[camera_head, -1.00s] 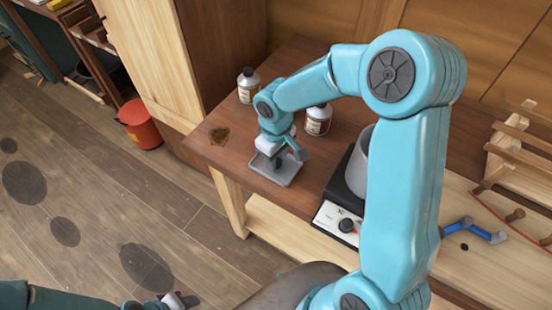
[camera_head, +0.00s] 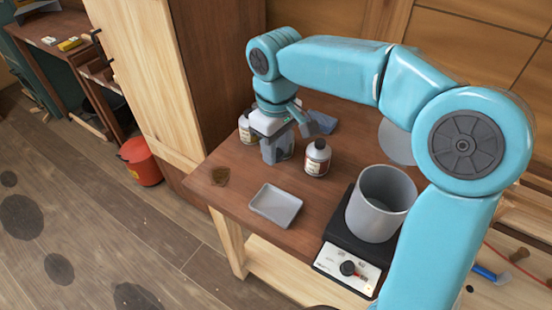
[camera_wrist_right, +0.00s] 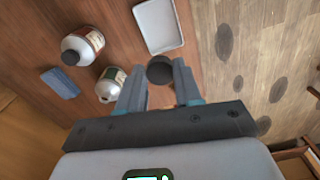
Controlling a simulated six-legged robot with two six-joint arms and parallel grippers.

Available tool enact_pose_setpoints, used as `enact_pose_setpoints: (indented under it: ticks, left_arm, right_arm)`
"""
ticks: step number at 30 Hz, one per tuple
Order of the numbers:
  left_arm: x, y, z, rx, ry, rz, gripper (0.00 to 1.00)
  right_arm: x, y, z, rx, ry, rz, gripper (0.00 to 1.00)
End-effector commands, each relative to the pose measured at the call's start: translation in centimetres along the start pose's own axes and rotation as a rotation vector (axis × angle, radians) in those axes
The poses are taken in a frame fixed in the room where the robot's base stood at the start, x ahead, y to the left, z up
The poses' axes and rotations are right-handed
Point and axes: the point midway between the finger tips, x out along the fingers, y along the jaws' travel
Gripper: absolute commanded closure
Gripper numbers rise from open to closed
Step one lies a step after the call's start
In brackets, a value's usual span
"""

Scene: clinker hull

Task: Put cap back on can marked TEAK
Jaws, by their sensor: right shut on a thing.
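My right gripper (camera_head: 277,155) is above the brown bench, behind the tray. In the right wrist view (camera_wrist_right: 160,82) its fingers are shut on a dark round cap (camera_wrist_right: 159,70). One can (camera_head: 317,158) with a dark cap stands right of the gripper; it appears at upper left in the wrist view (camera_wrist_right: 84,45). A light-topped can (camera_wrist_right: 111,84) without a dark cap shows near the left finger in the wrist view; the arm seems to hide it in the head view. Another can (camera_head: 245,129) is partly hidden behind the gripper. No label is readable as TEAK. My left gripper is out of view.
A blue cloth (camera_head: 322,121) lies behind the cans. A red bucket (camera_head: 142,162) is on the floor.

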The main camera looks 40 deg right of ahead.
Motion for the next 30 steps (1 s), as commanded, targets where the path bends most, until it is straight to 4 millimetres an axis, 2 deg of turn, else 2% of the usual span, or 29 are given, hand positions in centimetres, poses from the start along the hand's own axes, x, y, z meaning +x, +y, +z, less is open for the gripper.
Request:
enact_pose_setpoints:
  ticks: [14, 17, 21, 25, 27, 30]
  left_arm:
    - [0.0, 0.0, 0.0, 0.0, 0.0, 0.0, 0.57]
    - [0.0, 0.0, 0.0, 0.0, 0.0, 0.0, 0.57]
    - [0.0, 0.0, 0.0, 0.0, 0.0, 0.0, 0.57]
    - [0.0, 0.0, 0.0, 0.0, 0.0, 0.0, 0.57]
    - [0.0, 0.0, 0.0, 0.0, 0.0, 0.0, 0.57]
    - [0.0, 0.0, 0.0, 0.0, 0.0, 0.0, 0.57]
  right_arm:
    - [-0.2, -0.1, -0.1, 0.003, 0.0, 0.001, 0.94]
    - [1.7, -0.7, -1.0, 0.027, -0.008, 0.005, 0.94]
    - [7.0, -2.8, -3.1, 0.107, -0.012, 0.012, 0.94]
    - [11.5, -4.8, -4.3, 0.18, -0.008, 0.009, 0.94]
    - [13.2, -5.6, -4.7, 0.209, -0.004, 0.005, 0.94]
    - [14.4, -6.2, -4.9, 0.231, -0.001, 0.002, 0.94]
